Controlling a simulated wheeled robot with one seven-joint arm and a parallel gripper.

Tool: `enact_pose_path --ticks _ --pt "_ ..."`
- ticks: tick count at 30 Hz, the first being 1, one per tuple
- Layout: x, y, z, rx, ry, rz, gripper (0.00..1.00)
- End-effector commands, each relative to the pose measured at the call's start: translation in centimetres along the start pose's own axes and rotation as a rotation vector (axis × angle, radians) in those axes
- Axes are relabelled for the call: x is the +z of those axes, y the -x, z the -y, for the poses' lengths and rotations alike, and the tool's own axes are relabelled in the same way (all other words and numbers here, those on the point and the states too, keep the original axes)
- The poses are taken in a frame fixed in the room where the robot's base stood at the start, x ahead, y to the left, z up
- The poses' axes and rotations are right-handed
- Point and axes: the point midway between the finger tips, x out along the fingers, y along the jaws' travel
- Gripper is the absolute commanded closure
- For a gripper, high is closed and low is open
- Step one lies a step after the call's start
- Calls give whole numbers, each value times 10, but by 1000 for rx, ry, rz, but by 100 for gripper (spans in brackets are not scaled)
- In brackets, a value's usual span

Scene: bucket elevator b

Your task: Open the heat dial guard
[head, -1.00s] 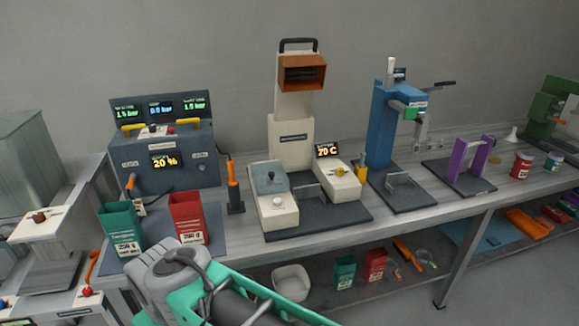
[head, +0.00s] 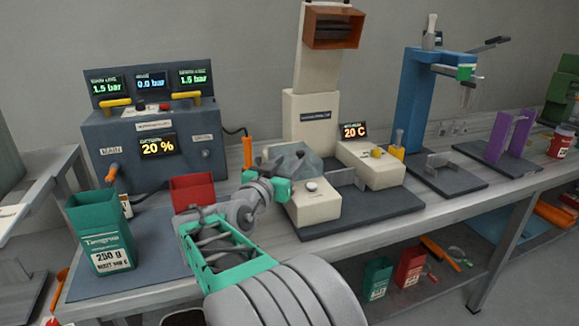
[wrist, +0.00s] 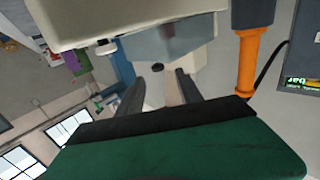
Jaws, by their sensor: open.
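The heat dial guard looks like the grey, see-through cover (head: 296,158) on the back of the left cream block (head: 314,206). A white knob (head: 311,186) sits on the block's front part. In the wrist view, a translucent grey-blue piece that looks like the guard (wrist: 168,45) is just beyond my fingertips, with a small dark knob near it. My gripper (wrist: 158,82) is open, its two dark fingers apart with nothing held between them. In the head view my gripper (head: 282,186) is at the left side of the block, partly hiding it. I cannot tell whether it touches the guard.
An orange-handled tool (head: 248,153) stands close behind my wrist. The right cream block (head: 372,167) has a yellow knob and a display (head: 353,131) reading 20 C. A red container (head: 192,190) and green container (head: 102,235) stand on the left.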

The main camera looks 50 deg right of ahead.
Motion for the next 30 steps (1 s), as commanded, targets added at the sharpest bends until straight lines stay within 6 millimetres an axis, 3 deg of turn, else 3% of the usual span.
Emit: enact_pose_path --ticks 13,23,30 --pt "-2 -72 -6 12 1 -5 57" --pt "-2 -78 -3 6 1 -5 57" --pt "-2 -78 -2 5 1 -5 77"
